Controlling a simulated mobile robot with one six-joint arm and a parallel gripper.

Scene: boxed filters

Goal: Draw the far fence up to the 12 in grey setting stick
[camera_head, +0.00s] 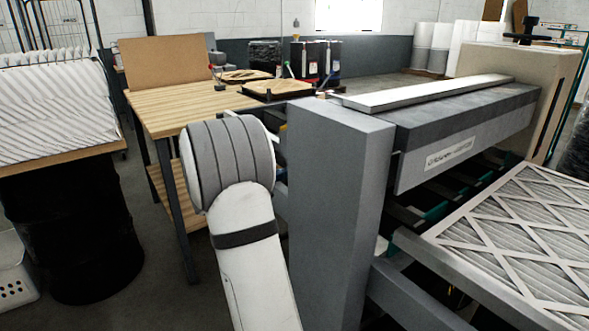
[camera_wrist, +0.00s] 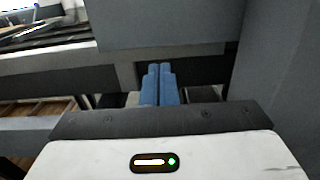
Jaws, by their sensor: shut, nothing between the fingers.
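My gripper (camera_wrist: 159,72) shows in the wrist view as two blue fingers pressed together, with nothing between them. Its tips point in under a grey panel (camera_wrist: 165,25), close to a grey rail (camera_wrist: 60,68); I cannot tell whether they touch anything. In the head view the gripper is hidden, and only my white arm shows in front of the grey machine (camera_head: 340,190). A boxed filter (camera_head: 530,235) with a white lattice lies at the machine's right side. I cannot make out the far fence or the grey 12 in setting stick for certain in either view.
The machine's thick grey post stands just right of my arm. A wooden workbench (camera_head: 170,105) with black trays is behind. A black drum (camera_head: 75,225) under white pleated filters (camera_head: 50,105) stands at the left. Bare floor lies between drum and bench.

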